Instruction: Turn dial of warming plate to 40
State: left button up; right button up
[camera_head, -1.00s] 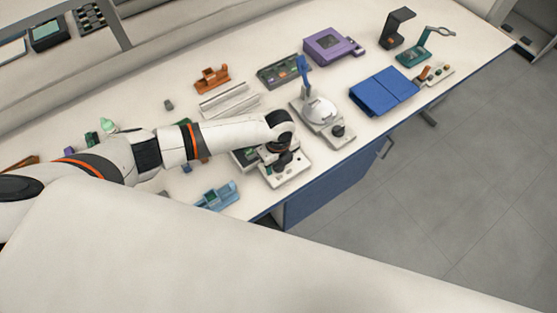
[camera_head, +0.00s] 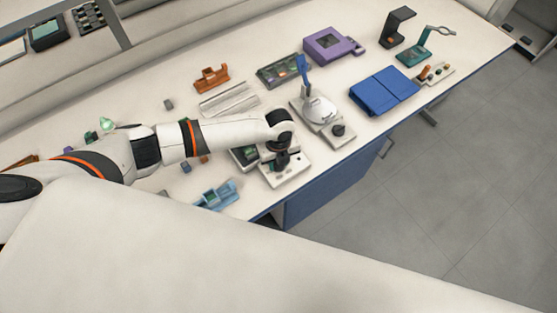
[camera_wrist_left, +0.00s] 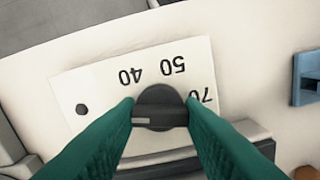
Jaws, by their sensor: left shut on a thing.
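The warming plate (camera_head: 292,178) is a pale flat device near the table's front edge, partly hidden under my left gripper. My left gripper (camera_head: 282,163) points down over it. In the left wrist view, the green fingers of my left gripper (camera_wrist_left: 160,112) are shut on the black dial (camera_wrist_left: 160,106), one on each side. A light mark on the dial lies towards its left side. The pale label (camera_wrist_left: 130,82) behind the dial shows 40, 50 and a partly covered 70, upside down. A black dot sits at the label's left. My right gripper is not in view.
A pale device with a white round top (camera_head: 320,108) and black knob stands right of the warming plate. A light blue rack (camera_head: 217,195) lies to the left. Blue folders (camera_head: 384,90) and a purple device (camera_head: 332,45) are farther off. The floor lies beyond the table's edge.

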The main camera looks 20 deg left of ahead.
pick_arm(q)
jog(key=m, duration=0.4)
jog(key=shift+w+m+b, duration=0.1)
jog(key=shift+m+b, duration=0.2)
jog(key=shift+b, duration=0.05)
jog(key=shift+m+b, duration=0.45)
jog(key=shift+m, duration=1.75)
jog(key=o, duration=1)
jog(key=shift+r, duration=0.1)
notch_tip(320, 180, up, 12)
jog(key=shift+f+b, duration=0.1)
jog(key=shift+b, duration=0.95)
